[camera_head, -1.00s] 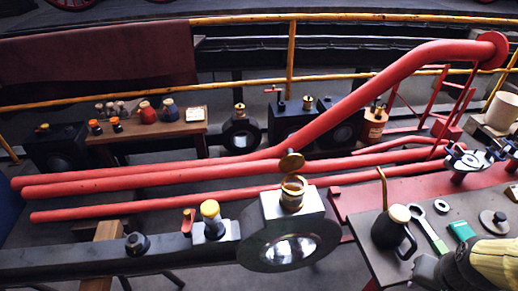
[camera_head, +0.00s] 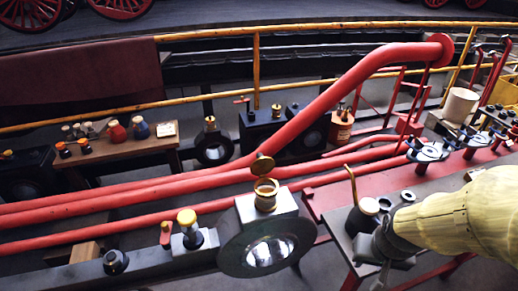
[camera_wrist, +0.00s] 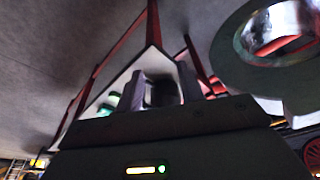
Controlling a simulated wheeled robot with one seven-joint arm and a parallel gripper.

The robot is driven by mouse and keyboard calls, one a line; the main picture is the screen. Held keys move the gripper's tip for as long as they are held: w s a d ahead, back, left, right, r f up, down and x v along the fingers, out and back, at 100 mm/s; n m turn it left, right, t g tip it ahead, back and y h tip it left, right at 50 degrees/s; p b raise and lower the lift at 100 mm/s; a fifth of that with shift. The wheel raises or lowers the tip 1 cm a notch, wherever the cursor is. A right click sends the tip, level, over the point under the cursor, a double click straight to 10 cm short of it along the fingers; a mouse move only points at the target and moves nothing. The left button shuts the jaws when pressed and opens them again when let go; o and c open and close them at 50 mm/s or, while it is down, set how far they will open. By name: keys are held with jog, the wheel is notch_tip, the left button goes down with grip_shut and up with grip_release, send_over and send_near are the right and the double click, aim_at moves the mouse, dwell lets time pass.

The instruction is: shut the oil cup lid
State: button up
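The brass oil cup (camera_head: 266,196) stands on top of the grey block of the big round-eyed rod end. Its round brass lid (camera_head: 262,164) is raised, standing tilted above the cup's rim, so the cup is open. My gripper (camera_head: 377,268) is low at the right in the head view, right of the rod end and apart from the cup; my yellow-sleeved arm reaches in from the right. In the wrist view my gripper's two fingers (camera_wrist: 160,92) stand apart, with a dark shape between or beyond them. The cup and lid do not show clearly there.
The dark oil can (camera_head: 362,217) with its thin brass spout stands on the bench just behind my gripper. The rod end's ring (camera_head: 232,254) hangs left of the gripper. A yellow-topped cup (camera_head: 187,218) and long red rods (camera_head: 130,190) lie left and behind.

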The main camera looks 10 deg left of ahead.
jog(key=w+a+r+n+p, duration=0.1)
jog(key=w+a+r+p, duration=0.3)
jog(key=r+p, duration=0.3)
notch_tip(320, 180, up, 27)
jog(key=n+g+y+p, duration=0.2)
jog(key=n+g+p, duration=0.3)
jog(key=p, duration=2)
send_over(261, 154)
jog(key=w+d, duration=0.1)
jog(key=d, duration=0.1)
jog(key=t, duration=0.1)
jog(key=shift+w+d+f+n, duration=0.15)
jog(key=shift+w+d+n, duration=0.05)
jog(key=shift+n, duration=0.1)
jog(key=shift+f, duration=0.1)
jog(key=x, duration=1.1)
jog(key=p+x, duration=0.1)
jog(key=x, duration=0.5)
jog(key=shift+w+d+f, duration=0.2)
jog(key=shift+w+d, duration=0.15)
grip_shut()
